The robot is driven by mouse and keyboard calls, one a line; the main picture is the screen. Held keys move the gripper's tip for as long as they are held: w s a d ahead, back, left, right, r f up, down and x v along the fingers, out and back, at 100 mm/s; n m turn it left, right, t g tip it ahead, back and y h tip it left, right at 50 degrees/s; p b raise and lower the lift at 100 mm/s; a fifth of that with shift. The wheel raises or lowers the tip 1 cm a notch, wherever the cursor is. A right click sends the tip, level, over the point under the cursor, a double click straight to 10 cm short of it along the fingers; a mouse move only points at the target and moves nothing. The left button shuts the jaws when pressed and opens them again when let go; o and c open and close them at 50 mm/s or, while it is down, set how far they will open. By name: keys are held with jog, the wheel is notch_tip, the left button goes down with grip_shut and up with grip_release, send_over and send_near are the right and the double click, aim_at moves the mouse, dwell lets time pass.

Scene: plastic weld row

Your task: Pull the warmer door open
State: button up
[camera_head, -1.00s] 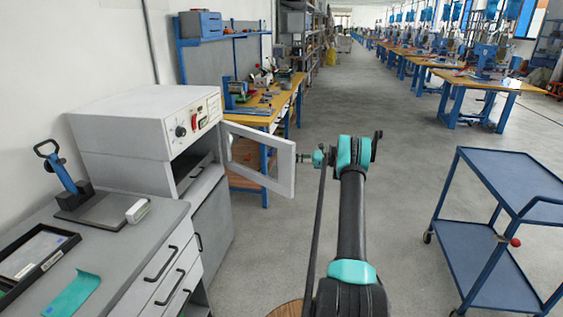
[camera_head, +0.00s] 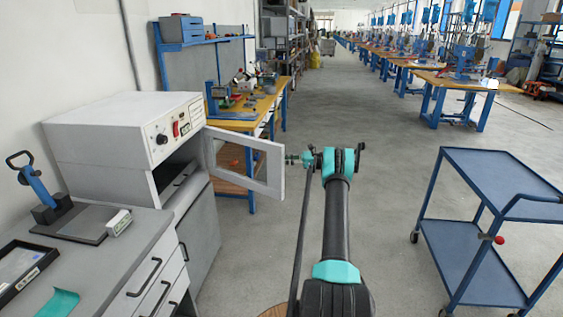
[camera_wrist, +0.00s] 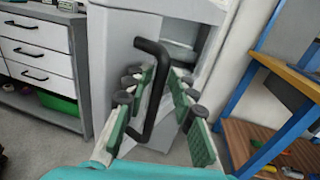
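The warmer (camera_head: 110,130) is a white box with a knob and a red switch on its front, on the grey cabinet at left. Its windowed door (camera_head: 274,168) is swung well out to the right, and the dark cavity shows. My gripper (camera_head: 306,158) is at the door's free edge, small in the head view. In the wrist view my green-padded fingers (camera_wrist: 165,95) stand apart on either side of the black door handle (camera_wrist: 158,88). The handle lies close to the left finger, with a gap to the right one; I cannot tell if it touches.
A grey counter (camera_head: 130,245) with drawers, a blue-handled press (camera_head: 42,190) and a black tray (camera_head: 45,262) is at left. A yellow workbench (camera_head: 235,122) stands behind the door. A blue cart (camera_head: 500,172) is at right. The floor between is clear.

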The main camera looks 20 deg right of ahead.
jog(key=shift+o, duration=0.3)
jog(key=shift+a, duration=0.2)
jog(key=v, duration=0.7)
jog(key=shift+d, duration=0.25)
jog(key=shift+c, duration=0.2)
